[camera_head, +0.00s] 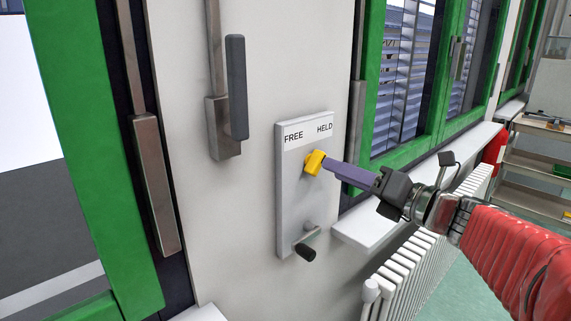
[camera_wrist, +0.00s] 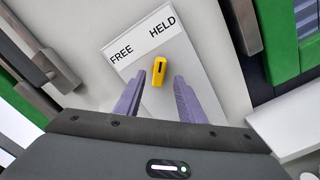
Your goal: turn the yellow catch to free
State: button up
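The yellow catch (camera_head: 315,162) sits on a pale grey plate (camera_head: 287,205) on the wall. The plate reads FREE at upper left and HELD at upper right. The catch leans to the upper right, towards HELD. In the wrist view the catch (camera_wrist: 158,74) shows a dark slot on its face. My gripper (camera_head: 328,164) reaches in from the right, its purple fingers at the catch. In the wrist view my gripper (camera_wrist: 159,78) is open, one finger on each side of the catch with gaps showing. I cannot tell how far the tips reach around it.
A dark-ended crank (camera_head: 308,250) sticks out low on the plate. A grey window handle (camera_head: 237,90) is on the left. Green window frames stand on both sides. A white sill (camera_head: 372,230) and radiator (camera_head: 400,277) lie below right. A shelf (camera_head: 535,165) stands far right.

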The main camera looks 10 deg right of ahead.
aim_at(315, 163)
jog(key=shift+x, duration=2.6)
grip_shut()
jog(key=shift+d, duration=0.15)
